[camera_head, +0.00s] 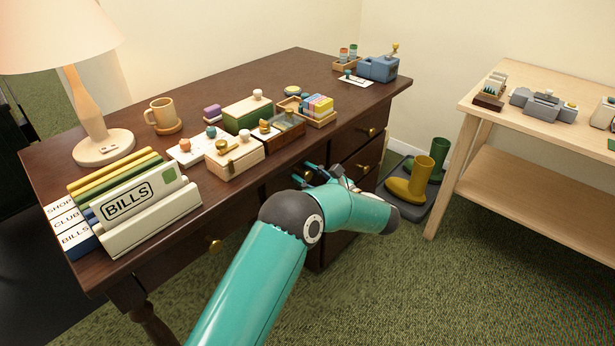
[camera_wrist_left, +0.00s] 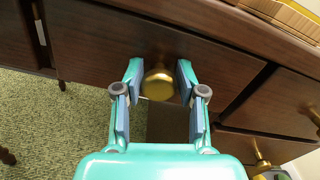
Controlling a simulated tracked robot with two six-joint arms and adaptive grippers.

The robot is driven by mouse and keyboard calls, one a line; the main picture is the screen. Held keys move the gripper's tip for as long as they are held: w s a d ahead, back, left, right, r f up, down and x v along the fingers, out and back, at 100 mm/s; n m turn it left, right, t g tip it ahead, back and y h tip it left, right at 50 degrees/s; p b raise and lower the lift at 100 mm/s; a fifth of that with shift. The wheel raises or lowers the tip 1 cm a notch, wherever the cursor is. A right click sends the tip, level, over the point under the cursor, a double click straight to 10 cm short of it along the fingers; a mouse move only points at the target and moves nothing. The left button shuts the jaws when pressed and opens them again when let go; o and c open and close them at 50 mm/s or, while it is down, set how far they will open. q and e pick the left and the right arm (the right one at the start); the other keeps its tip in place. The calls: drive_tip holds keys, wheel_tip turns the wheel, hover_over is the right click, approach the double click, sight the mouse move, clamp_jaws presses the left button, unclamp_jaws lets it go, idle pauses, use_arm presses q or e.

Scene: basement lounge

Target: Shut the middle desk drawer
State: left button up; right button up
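The dark brown desk (camera_head: 320,75) runs across the head view. In the left wrist view a brown drawer front (camera_wrist_left: 95,50) with a round brass knob (camera_wrist_left: 158,84) faces me; I take it for the middle drawer. My left gripper (camera_wrist_left: 158,82) is open, with one finger on each side of the knob and small gaps between. In the head view my left gripper (camera_head: 320,175) is at the desk's front, and my arm hides most of that drawer. How far the drawer stands out, I cannot tell. My right gripper is not in view.
The desktop holds a lamp (camera_head: 90,110), a file rack labelled BILLS (camera_head: 140,210), a mug (camera_head: 162,113) and several small boxes. Other drawers have brass knobs, left (camera_head: 215,245) and right (camera_head: 370,131). Boots (camera_head: 412,182) stand beside a pale table (camera_head: 555,140). Green carpet in front is clear.

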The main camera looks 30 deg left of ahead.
use_arm(q)
drive_tip(key=shift+o, duration=1.1)
drive_tip(key=shift+a, duration=0.2)
drive_tip(key=shift+d, duration=0.1)
drive_tip(key=s+d, duration=0.2)
drive_tip(key=d, duration=0.9)
drive_tip(key=shift+d, duration=0.4)
drive_tip(key=shift+f, duration=0.1)
